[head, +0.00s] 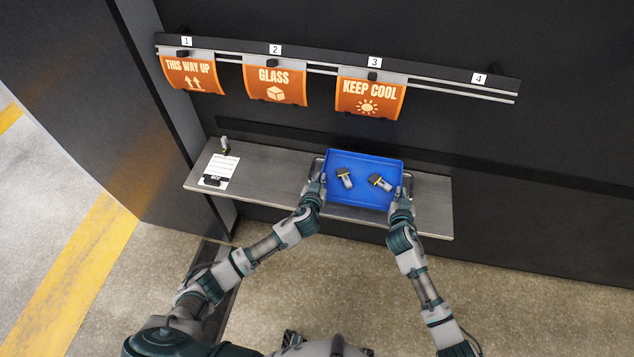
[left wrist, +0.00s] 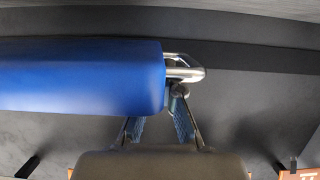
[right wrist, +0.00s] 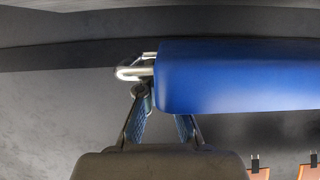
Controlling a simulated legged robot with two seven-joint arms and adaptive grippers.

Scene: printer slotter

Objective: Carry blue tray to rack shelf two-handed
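The blue tray (head: 362,167) is over the grey shelf, level as far as I can tell, with two small grey-and-black parts (head: 345,178) (head: 380,182) in it. It has a metal handle at each end, seen in the left wrist view (left wrist: 190,72) and the right wrist view (right wrist: 130,72). My left gripper (head: 321,181) is at the left handle and my right gripper (head: 404,194) at the right handle. In both wrist views the fingers stand apart, near the handle and tray corner. The tray hides some fingertips, so contact is unclear.
The shelf (head: 270,180) is bare left of the tray, except for a paper sheet (head: 219,172) and a small part (head: 224,145) at its left end. A rail (head: 440,88) with orange signs (head: 275,85) hangs above on the dark wall. A partition (head: 110,90) stands left.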

